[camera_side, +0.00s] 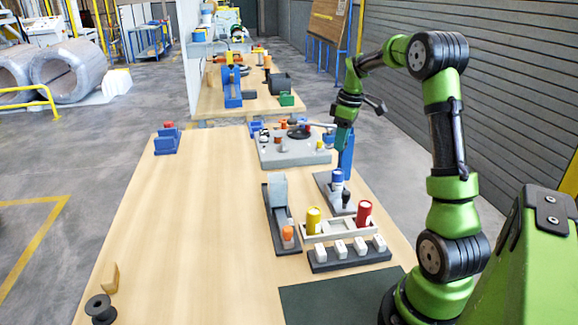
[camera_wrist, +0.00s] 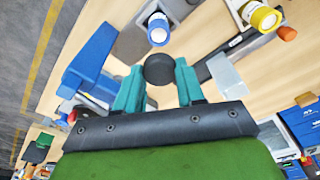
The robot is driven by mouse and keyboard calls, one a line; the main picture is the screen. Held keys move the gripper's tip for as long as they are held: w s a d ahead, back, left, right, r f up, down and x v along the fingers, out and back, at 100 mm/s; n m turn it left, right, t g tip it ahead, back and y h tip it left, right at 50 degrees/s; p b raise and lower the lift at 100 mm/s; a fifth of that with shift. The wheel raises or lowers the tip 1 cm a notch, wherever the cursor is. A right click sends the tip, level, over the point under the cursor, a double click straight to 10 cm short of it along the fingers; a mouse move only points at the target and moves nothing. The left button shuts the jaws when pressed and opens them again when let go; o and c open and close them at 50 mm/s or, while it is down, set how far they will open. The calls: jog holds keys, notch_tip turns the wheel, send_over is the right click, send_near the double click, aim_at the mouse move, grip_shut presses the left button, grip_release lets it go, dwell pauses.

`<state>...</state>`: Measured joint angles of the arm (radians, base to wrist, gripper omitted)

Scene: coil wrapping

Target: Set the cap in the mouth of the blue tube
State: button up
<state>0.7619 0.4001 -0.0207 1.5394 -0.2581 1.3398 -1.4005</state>
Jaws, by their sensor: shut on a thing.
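The blue tube (camera_side: 337,179) stands upright on a grey stand (camera_side: 325,185) to the right of the table's middle. The wrist view shows the tube (camera_wrist: 157,34) just beyond my fingertips, its pale mouth towards me. My gripper (camera_side: 341,154) points down above the tube in the side view. Its teal fingers (camera_wrist: 160,84) are shut on a dark round cap (camera_wrist: 159,69), which is apart from the tube mouth in the wrist view. In the side view I cannot make out the cap at the fingertips.
A small black piece (camera_side: 346,198) stands beside the tube. A yellow container (camera_side: 314,220) and a red container (camera_side: 364,214) stand in a pale rack nearer the camera. A tall blue block (camera_side: 348,150) is close behind my gripper. The table's left half is mostly clear.

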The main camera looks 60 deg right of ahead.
jog(key=shift+f, duration=2.85)
jog(key=shift+f, duration=0.85)
jog(key=o, duration=1.1)
notch_tip(320, 180, up, 17)
jog(key=s, duration=0.2)
jog(key=shift+d, duration=0.2)
jog(key=shift+f, duration=0.1)
